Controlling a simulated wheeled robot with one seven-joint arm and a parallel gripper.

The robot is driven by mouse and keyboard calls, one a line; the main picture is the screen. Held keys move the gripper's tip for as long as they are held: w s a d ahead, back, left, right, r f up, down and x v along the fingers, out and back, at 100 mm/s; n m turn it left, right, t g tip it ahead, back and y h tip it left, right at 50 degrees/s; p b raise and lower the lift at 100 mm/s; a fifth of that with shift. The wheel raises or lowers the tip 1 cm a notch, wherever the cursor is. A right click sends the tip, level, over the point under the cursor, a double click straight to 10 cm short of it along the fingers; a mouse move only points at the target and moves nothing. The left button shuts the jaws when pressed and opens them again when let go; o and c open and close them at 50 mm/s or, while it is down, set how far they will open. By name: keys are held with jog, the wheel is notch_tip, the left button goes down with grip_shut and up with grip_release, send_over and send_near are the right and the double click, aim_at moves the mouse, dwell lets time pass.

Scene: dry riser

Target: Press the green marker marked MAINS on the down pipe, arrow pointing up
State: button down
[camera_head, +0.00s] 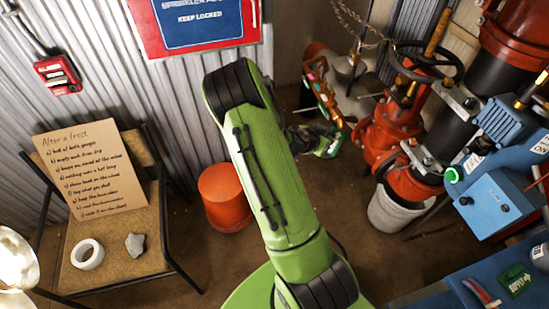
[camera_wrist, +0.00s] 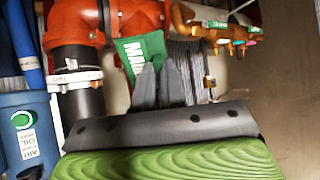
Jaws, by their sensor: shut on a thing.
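My gripper (camera_wrist: 162,80) is shut on a green marker (camera_wrist: 138,50) in the wrist view. White letters starting "MAIN" show on it; the fingers cover the rest, and I cannot see its arrow. In the head view my gripper (camera_head: 328,146) is beyond my green arm, left of the red valve body, and partly hidden. The red and black pipe (camera_head: 463,97) stands at the right in the head view. In the wrist view a red pipe elbow (camera_wrist: 75,25) and black pipe lie left of the marker. I cannot tell whether the marker touches any pipe.
A valve handwheel (camera_head: 425,62), brass fittings (camera_wrist: 205,30) and a blue box (camera_head: 497,203) crowd the pipework. A white bucket (camera_head: 393,212) stands below. Another green marker (camera_head: 515,281) lies on the blue bench. A chair with a note (camera_head: 92,165) and an orange bucket (camera_head: 225,197) stand left.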

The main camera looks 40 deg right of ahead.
jog(key=s+d+r+m+g+h+b, duration=0.3)
jog(key=s+d+r+g, duration=0.1)
jog(key=s, duration=0.4)
jog(key=s+d+r+m+g+h+b, duration=0.3)
jog(key=s+d+r+g+b, duration=0.1)
jog(key=s+d, duration=0.3)
jog(key=shift+s, duration=0.45)
jog(key=shift+d+f, duration=0.1)
jog(key=shift+d, duration=0.05)
send_near(442, 124)
jog(key=shift+x, duration=2.65)
jog(key=shift+s+d, duration=0.15)
jog(key=shift+d, duration=0.3)
jog(key=c, duration=1.1)
grip_release()
jog(key=shift+c, duration=0.2)
